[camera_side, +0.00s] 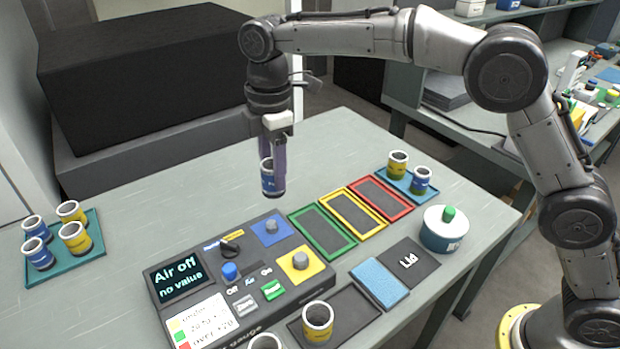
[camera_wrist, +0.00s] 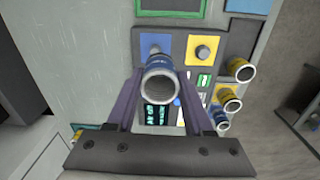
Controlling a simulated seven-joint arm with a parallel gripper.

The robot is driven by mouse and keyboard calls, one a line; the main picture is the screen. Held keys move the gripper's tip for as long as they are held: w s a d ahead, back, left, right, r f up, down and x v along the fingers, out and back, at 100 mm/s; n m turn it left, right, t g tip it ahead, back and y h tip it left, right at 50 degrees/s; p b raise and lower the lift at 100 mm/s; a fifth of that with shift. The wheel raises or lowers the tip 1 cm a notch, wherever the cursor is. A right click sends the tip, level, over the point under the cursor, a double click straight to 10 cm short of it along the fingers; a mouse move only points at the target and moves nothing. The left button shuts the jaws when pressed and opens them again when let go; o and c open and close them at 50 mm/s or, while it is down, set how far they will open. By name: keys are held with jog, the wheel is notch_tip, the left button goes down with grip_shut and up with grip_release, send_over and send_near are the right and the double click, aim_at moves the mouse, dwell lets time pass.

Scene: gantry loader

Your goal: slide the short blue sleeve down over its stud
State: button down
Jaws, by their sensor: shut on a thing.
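My gripper (camera_side: 272,160) is shut on a blue sleeve (camera_side: 268,181) with pale rims. It holds the sleeve roughly upright, in the air above the grey gauge box (camera_side: 178,313). In the wrist view the sleeve (camera_wrist: 160,86) sits between the two purple fingers, its open end facing the camera. A grey stud (camera_side: 270,226) stands on the blue square (camera_side: 257,236) of the box, below the sleeve and apart from it. In the wrist view the blue square (camera_wrist: 148,46) is partly hidden behind the sleeve. Another stud (camera_side: 300,260) stands on the yellow square (camera_side: 289,274).
The box has a screen (camera_side: 178,277) reading "Air off, no value", a blue button (camera_side: 230,271) and a black knob (camera_side: 231,250). Green, yellow and red framed trays (camera_side: 340,252) lie to the right. Several sleeves stand on a teal tray (camera_side: 92,257).

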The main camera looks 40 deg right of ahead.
aim_at(271, 222)
jog(key=shift+w+a+f, duration=0.1)
jog(key=shift+w+f, duration=0.15)
jog(key=shift+f, duration=1.5)
jog(key=shift+w+a+f, duration=0.15)
jog(key=shift+w+f, duration=0.05)
jog(key=shift+f, duration=1.6)
jog(key=shift+w+a+f, duration=0.1)
jog(key=shift+w+f, duration=0.15)
jog(key=shift+f, duration=1.5)
jog(key=shift+f, duration=0.15)
grip_release()
jog(key=shift+f, duration=0.1)
notch_tip(271, 222, up, 9)
